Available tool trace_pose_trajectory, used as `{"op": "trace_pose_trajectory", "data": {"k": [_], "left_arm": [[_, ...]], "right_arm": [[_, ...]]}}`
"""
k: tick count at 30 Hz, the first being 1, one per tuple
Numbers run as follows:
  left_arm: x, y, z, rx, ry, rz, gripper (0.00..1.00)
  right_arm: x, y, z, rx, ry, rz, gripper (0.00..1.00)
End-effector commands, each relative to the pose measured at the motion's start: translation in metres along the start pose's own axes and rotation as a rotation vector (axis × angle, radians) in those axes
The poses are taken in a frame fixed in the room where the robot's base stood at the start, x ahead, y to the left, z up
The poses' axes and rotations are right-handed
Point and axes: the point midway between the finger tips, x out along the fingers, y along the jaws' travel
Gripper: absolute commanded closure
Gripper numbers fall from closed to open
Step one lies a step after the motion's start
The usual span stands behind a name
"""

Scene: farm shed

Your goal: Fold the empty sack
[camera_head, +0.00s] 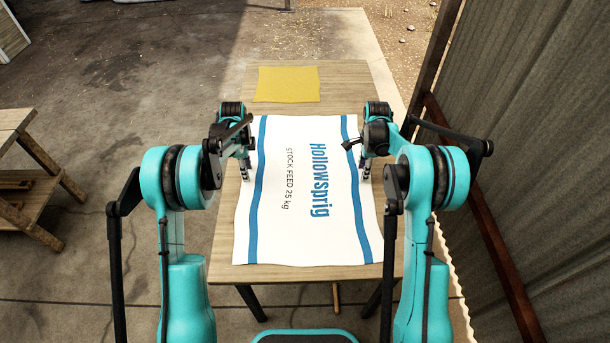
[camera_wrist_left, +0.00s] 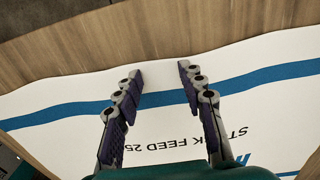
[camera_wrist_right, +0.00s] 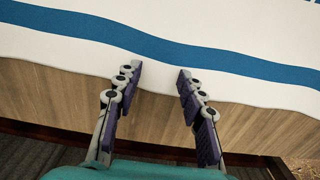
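The empty sack (camera_head: 325,218) lies flat and unfolded on the wooden table, white with a blue stripe along each side and blue "Hollowsprig" lettering. My left gripper (camera_head: 247,177) is at the sack's left edge; in the left wrist view its open fingers (camera_wrist_left: 160,75) point across the white edge and blue stripe of the sack (camera_wrist_left: 60,97). My right gripper (camera_head: 362,178) is at the sack's right edge; in the right wrist view its open fingers (camera_wrist_right: 157,72) straddle the border between sack (camera_wrist_right: 200,25) and bare wood. Neither gripper holds anything. Whether the fingertips touch the cloth I cannot tell.
A yellow cloth-like sheet (camera_head: 286,84) lies at the table's far end. The wooden table (camera_head: 345,76) has bare wood around the sack. A corrugated wall (camera_head: 540,150) stands close on the right. A wooden bench (camera_head: 35,170) stands at the left on the concrete floor.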

Motion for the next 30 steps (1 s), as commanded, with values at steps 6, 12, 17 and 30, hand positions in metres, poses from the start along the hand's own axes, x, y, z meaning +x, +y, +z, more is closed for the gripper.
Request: {"op": "trace_pose_trajectory", "data": {"k": [6,12,17,30], "left_arm": [[0.0041,0.0000,0.0000,0.000,0.000,0.000,0.60],[0.0040,0.0000,-0.0001,0.000,0.000,0.000,0.69],[0.0046,0.0000,0.0000,0.000,0.000,0.000,0.90],[0.0065,0.0000,0.0001,0.000,0.000,0.000,1.00]], "right_arm": [[0.0041,0.0000,0.0000,0.000,0.000,0.000,0.60],[0.0051,0.0000,0.0000,0.000,0.000,0.000,0.70],[0.0058,-0.0001,0.0000,0.000,0.000,0.000,0.91],[0.0079,0.0000,-0.0001,0.000,0.000,0.000,1.00]]}}
